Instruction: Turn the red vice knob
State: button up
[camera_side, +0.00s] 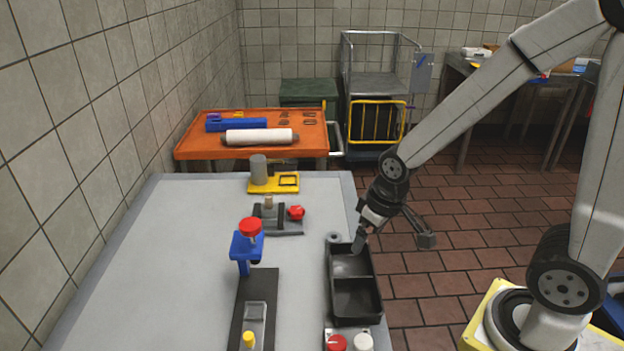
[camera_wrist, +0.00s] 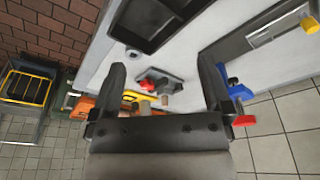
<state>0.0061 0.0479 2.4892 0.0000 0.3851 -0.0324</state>
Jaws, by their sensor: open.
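The small dark grey vice (camera_side: 279,222) stands on the table with its red knob (camera_side: 296,212) on the right side. In the wrist view the vice (camera_wrist: 167,84) and red knob (camera_wrist: 147,87) show between my fingers, at a distance. My gripper (camera_side: 362,236) is above the table's right edge, to the right of the knob and apart from it. In the wrist view my gripper (camera_wrist: 161,68) has its two fingers wide apart with nothing between them.
A black two-compartment tray (camera_side: 337,319) lies below my gripper. A blue clamp with a red top (camera_side: 249,230) stands left of it. A yellow fixture (camera_side: 262,187) is behind the vice. Red and white knobs (camera_side: 348,343) are at the front. The table's left side is clear.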

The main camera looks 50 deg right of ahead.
jog(key=shift+s, duration=0.3)
jog(key=shift+w, duration=0.1)
jog(key=n+g, duration=0.2)
jog(key=n, duration=1)
send_near(297, 209)
jog(key=shift+s+a+f, duration=0.3)
jog(key=shift+s+f, duration=0.05)
jog(key=shift+s, duration=0.05)
jog(key=shift+w+d+f+n+g, duration=0.3)
jog(key=shift+w+d, duration=0.05)
jog(key=shift+w, duration=0.3)
jog(key=shift+f, duration=0.1)
jog(key=shift+f, duration=3.8)
